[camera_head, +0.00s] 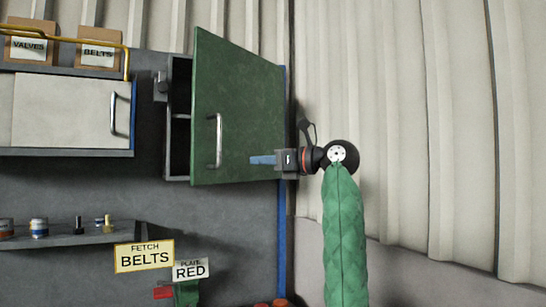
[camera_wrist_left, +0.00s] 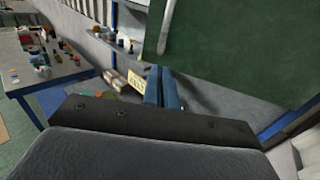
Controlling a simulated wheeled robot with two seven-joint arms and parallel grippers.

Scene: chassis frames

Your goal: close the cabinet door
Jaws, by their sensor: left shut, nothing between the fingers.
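The green cabinet door (camera_head: 238,100) stands part open in the head view. Its handle side on the left swings out toward me, and a strip of the dark cabinet (camera_head: 180,135) interior shows to its left. The silver door handle (camera_head: 219,140) is upright near that left edge. My left gripper (camera_head: 258,160) is shut and empty, its blue fingers in front of the door's lower right part. I cannot tell whether they touch it. In the left wrist view the shut fingers (camera_wrist_left: 165,86) lie below the door (camera_wrist_left: 225,50) and its handle (camera_wrist_left: 167,25). My right gripper is not in view.
A pale closed cabinet (camera_head: 70,110) hangs at the left, with cardboard boxes (camera_head: 100,50) above it. A shelf (camera_head: 70,238) with small cans is below. Corrugated wall (camera_head: 420,100) fills the right. The left wrist view shows a cluttered workbench (camera_wrist_left: 50,82).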

